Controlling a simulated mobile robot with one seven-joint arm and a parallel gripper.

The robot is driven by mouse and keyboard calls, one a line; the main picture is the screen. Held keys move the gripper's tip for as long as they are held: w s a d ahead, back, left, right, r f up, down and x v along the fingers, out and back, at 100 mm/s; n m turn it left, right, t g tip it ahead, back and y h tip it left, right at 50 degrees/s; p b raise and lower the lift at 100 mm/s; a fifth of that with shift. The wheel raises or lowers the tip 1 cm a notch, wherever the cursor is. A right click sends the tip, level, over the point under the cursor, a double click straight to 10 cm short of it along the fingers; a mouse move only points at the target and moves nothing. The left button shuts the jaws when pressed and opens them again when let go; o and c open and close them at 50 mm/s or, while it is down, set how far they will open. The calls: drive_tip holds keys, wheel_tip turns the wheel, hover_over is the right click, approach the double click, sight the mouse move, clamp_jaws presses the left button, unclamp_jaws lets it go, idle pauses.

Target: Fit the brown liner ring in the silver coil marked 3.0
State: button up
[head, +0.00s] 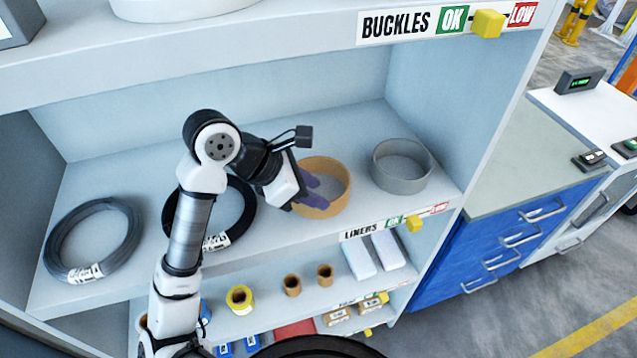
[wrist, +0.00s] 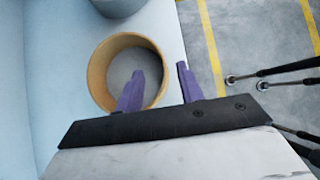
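The brown liner ring (head: 343,196) stands on the liners shelf, right of the middle. It also shows in the wrist view (wrist: 97,82). My gripper (head: 316,191) is at the ring with its purple fingers apart. In the wrist view my gripper (wrist: 161,72) has one finger over the inside of the ring and the other outside its right wall. Gaps show between the fingers and the wall. A grey coil (head: 88,240) with a white label lies at the left of the shelf; its marking is too small to read, so I cannot tell whether it is the 3.0 coil.
A grey ring (head: 402,180) stands right of the brown one, close to the shelf's right wall. A black coil (head: 240,207) lies behind my arm. The upper shelf (head: 300,50) hangs above. Small rolls (head: 291,285) and boxes fill the lower shelf. A dark round edge (head: 315,345) shows at the bottom.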

sight(341, 207)
drive_tip(key=shift+p+x, duration=0.3)
drive_tip(key=shift+x, duration=3.15)
drive_tip(key=shift+a+f, duration=0.15)
clamp_jaws()
